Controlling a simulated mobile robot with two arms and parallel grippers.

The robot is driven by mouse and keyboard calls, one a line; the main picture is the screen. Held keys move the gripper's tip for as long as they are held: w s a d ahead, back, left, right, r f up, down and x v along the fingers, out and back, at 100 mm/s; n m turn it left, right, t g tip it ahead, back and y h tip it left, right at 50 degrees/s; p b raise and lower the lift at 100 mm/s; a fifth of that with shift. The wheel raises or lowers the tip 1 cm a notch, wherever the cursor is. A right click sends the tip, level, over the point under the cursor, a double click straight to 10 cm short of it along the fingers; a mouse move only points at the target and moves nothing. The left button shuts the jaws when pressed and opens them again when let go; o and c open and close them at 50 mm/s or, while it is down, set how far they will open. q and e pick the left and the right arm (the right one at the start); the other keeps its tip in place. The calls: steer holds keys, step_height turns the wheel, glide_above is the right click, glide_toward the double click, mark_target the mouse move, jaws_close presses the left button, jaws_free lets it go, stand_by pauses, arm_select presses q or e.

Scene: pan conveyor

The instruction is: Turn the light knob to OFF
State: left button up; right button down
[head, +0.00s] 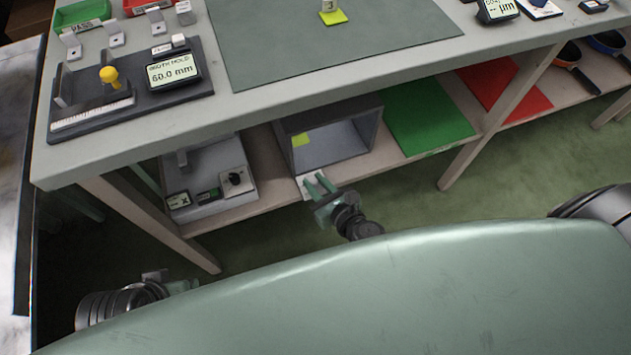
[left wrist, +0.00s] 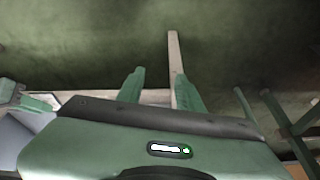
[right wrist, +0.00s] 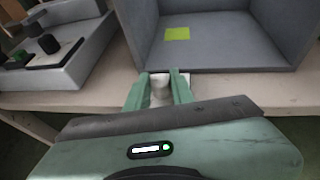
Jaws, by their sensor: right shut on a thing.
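The light knob (right wrist: 160,88) is a small pale piece at the front lower edge of the grey open box. My right gripper (right wrist: 160,92) is shut on it, one finger on each side. In the head view my right gripper (head: 319,184) is at a small white plate (head: 304,188) in front of the box; the fingers hide most of the knob there. The knob's pointer and any OFF marking cannot be read. My left gripper (head: 160,281) is low at the left; its fingers (left wrist: 158,88) stand apart and empty in the left wrist view.
The grey box (head: 370,110) holds a yellow-green square (head: 301,140). Left of it on the shelf stands a grey device (head: 216,200) with a black knob (head: 235,178). The bench top (head: 300,86) overhangs the shelf. A green panel (head: 420,120) lies right of the box.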

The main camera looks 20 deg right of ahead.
steer(key=shift+d+n+g+y+p, duration=0.2)
steer(key=shift+n+g+y+p, duration=0.25)
steer(key=shift+n+y, duration=0.6)
arm_select(q)
steer(key=x, duration=0.5)
arm_select(e)
steer(key=shift+w+n+g+y, duration=0.1)
steer(key=shift+n+g+y, duration=0.15)
steer(key=shift+n+y, duration=0.45)
steer(key=shift+d+f+n+g+y, duration=0.1)
steer(key=shift+d+n+g+y, duration=0.05)
steer(key=shift+n+g+y, duration=0.45)
arm_select(q)
steer(key=shift+b+v, duration=0.6)
steer(key=shift+v, duration=1.85)
arm_select(e)
steer(key=shift+w+n+g+y, duration=0.1)
steer(key=shift+n+g+y, duration=0.7)
steer(key=shift+n+y, duration=0.45)
steer(key=c, duration=1.2)
jaws_free()
